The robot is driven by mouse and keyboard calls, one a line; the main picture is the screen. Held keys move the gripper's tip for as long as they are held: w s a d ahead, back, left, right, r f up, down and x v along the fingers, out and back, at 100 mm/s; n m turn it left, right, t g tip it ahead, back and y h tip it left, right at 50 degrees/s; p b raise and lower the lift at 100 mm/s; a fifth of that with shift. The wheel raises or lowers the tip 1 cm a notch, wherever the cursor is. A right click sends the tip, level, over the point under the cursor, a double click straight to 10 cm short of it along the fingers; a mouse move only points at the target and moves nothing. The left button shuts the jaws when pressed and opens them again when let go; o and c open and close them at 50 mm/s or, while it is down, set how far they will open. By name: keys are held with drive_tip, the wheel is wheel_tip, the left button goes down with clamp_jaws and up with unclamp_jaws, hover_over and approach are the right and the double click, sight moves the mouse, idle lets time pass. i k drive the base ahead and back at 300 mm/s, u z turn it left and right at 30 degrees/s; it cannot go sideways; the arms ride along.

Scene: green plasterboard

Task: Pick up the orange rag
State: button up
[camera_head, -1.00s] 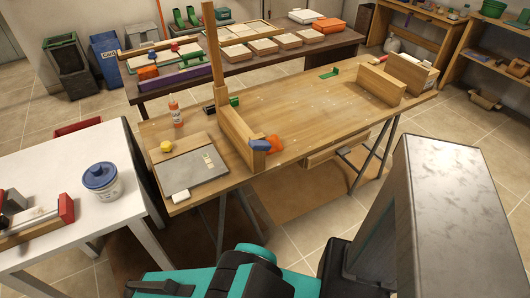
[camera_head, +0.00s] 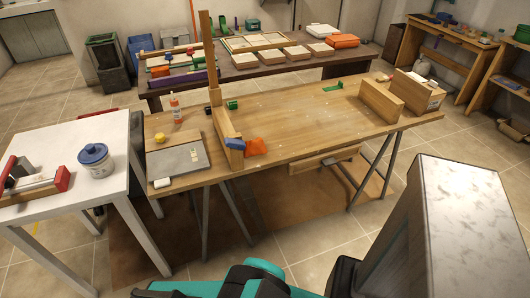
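An orange, crumpled piece of cloth, the orange rag (camera_head: 256,146), lies on the wooden workbench (camera_head: 300,130) near its front edge. It is just right of the near end of an upright wooden board (camera_head: 222,121). A small blue thing (camera_head: 234,143) sits on that board's end, beside the rag; whether they touch is unclear. My gripper is not in view; only teal, black and grey parts of my own body show along the bottom and right.
A grey board (camera_head: 178,162), a glue bottle (camera_head: 174,106) and a tall wooden post (camera_head: 207,55) are on the workbench's left. A white table (camera_head: 60,205) with a blue-lidded tub (camera_head: 95,163) stands left. Tiled floor (camera_head: 300,255) is open in front.

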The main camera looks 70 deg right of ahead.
sight(254, 147)
drive_tip(key=u, duration=0.1)
drive_tip(key=k, duration=0.9)
drive_tip(key=z, duration=0.05)
